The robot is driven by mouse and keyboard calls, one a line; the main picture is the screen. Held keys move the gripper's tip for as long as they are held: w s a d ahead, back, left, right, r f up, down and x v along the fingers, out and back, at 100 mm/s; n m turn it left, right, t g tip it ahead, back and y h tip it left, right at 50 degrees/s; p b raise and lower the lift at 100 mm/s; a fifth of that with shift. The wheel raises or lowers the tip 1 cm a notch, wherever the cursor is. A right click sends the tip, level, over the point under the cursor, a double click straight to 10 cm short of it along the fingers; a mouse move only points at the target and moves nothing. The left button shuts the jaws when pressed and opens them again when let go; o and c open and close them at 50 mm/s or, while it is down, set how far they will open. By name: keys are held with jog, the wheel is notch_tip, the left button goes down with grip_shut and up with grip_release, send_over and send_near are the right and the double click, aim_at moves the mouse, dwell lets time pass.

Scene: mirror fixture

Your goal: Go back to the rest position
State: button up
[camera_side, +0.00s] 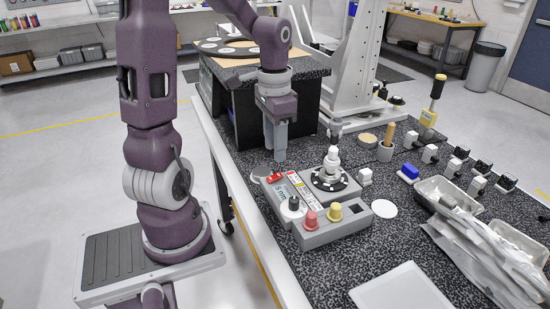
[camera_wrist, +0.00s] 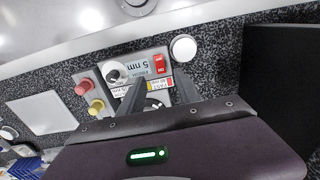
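My gripper (camera_side: 276,155) points straight down at the back left of a grey control box (camera_side: 345,229), and appears to hang above the dark speckled table. In the wrist view its two fingers (camera_wrist: 160,82) stand apart, with the box's labels visible between them and nothing held. The box carries a red button (camera_side: 310,220), a yellow button (camera_side: 335,211), a black knob (camera_side: 293,205), a red switch (camera_side: 275,178) and a "5 nm" display (camera_side: 281,192).
A white frame (camera_side: 352,60) and a dark raised block (camera_side: 310,88) stand behind. Small mounts (camera_side: 430,153), a blue block (camera_side: 409,171) and trays with bagged parts (camera_side: 480,235) fill the right. A white plate (camera_side: 400,288) lies in front. A white disc (camera_side: 384,209) lies beside the box.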

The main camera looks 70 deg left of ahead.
jog(key=shift+r, duration=0.15)
jog(key=s+d+r+t, duration=0.2)
jog(key=s+d+r, duration=0.2)
jog(key=d, duration=0.3)
jog(key=s+d+r+t, duration=0.3)
jog(key=s+d+r, duration=0.2)
jog(key=d, duration=0.3)
jog(key=shift+s+d+r+t, duration=0.2)
jog(key=shift+s+t, duration=0.1)
jog(key=shift+s, duration=0.15)
